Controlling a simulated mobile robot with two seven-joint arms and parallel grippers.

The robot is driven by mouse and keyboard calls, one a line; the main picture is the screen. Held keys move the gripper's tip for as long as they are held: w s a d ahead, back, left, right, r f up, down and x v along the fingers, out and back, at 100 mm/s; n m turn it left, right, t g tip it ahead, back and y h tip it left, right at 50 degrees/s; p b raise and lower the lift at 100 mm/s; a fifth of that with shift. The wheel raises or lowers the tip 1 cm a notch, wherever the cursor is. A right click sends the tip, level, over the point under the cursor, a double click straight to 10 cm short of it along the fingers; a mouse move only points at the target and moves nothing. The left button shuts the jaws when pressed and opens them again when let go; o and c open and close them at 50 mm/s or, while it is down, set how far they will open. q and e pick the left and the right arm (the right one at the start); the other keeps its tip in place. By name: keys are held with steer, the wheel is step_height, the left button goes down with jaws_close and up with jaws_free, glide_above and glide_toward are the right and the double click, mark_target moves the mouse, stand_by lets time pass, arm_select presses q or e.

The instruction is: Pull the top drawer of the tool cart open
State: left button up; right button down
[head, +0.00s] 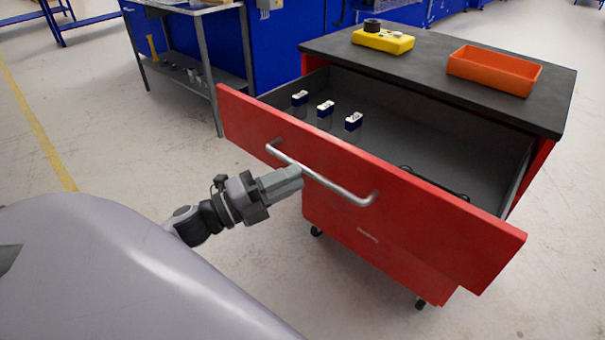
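The red tool cart (380,250) has a dark top (440,70). Its top drawer (440,215) stands pulled well out toward me, and its grey inside shows. A silver bar handle (335,186) runs across the drawer front. My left gripper (296,174) is at the left part of this handle, with its fingers close together around or against the bar. The fingers hide that bit of the handle, and it looks shut on it. My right gripper is not in view.
Several small blue-and-white boxes (325,109) and a dark thin item (432,181) lie in the drawer. An orange tray (494,70) and a yellow device (383,40) sit on the cart top. A metal workbench (205,60) stands behind at left. The floor at left is clear.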

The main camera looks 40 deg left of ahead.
arm_select(q)
steer(key=shift+v, duration=1.3)
steer(key=s+d+f+n+g+y+p, duration=0.6)
steer(key=s+d+f+n+p, duration=0.4)
steer(key=n, duration=1.2)
steer(key=d+f+g+p, duration=0.1)
steer(key=d, duration=0.2)
steer(key=shift+s+f+y, duration=0.2)
steer(key=shift+f+y, duration=0.1)
steer(key=shift+y, duration=0.1)
steer(key=shift+a, duration=0.1)
